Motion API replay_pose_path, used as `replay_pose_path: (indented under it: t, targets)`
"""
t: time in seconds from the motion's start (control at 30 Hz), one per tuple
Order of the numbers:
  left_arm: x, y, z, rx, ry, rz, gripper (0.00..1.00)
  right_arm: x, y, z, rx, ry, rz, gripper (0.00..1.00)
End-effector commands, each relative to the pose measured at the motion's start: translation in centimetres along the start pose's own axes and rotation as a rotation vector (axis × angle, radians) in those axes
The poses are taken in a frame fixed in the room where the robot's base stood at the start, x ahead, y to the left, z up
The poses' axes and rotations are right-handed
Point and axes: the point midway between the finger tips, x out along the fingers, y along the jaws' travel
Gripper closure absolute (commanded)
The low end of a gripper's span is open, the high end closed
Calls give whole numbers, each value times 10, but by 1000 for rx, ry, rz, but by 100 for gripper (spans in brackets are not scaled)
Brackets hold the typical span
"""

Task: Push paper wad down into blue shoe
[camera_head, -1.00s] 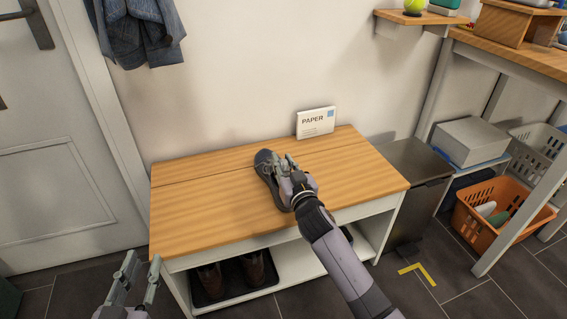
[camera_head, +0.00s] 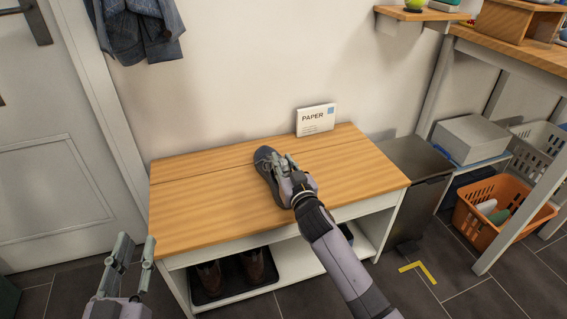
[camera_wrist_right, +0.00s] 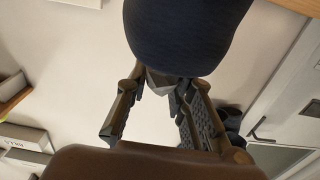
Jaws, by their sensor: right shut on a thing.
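A dark blue-grey shoe (camera_head: 263,158) lies on the wooden bench top, its far end pointing up and left. My right gripper (camera_head: 283,166) is at the shoe's opening and hides part of it. In the right wrist view the dark blue shoe (camera_wrist_right: 188,35) fills the top middle, close to the fingertips. A small pale grey piece, which looks like the paper wad (camera_wrist_right: 159,82), shows between the fingertips of my right gripper (camera_wrist_right: 163,88), shut on it. How deep it sits in the shoe is hidden. My left gripper (camera_head: 133,253) is open and empty, left of the bench.
The wooden bench (camera_head: 205,205) is mostly clear. A white PAPER box (camera_head: 316,120) stands at its back edge against the wall. Brown shoes (camera_head: 250,267) sit on the shelf below. A grey bin (camera_head: 415,160) and an orange basket (camera_head: 490,215) stand to the right.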

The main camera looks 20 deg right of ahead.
Motion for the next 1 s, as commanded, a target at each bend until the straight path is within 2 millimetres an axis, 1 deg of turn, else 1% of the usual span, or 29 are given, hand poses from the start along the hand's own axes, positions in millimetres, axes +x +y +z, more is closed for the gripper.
replay_pose_path:
  t: [0.33, 0.37, 0.7, 1.0]
  targets:
    - [1, 1, -4, -1, 20, 1, 75, 0, 0, 1, 0, 0, 0, 89]
    - [1, 1, -4, -1, 19, 1, 75, 0, 0, 1, 0, 0, 0, 78]
    - [1, 1, -3, -1, 16, 2, 75, 0, 0, 1, 0, 0, 0, 55]
    - [1, 1, -5, -1, 16, 3, 75, 0, 0, 0, 0, 0, 0, 55]
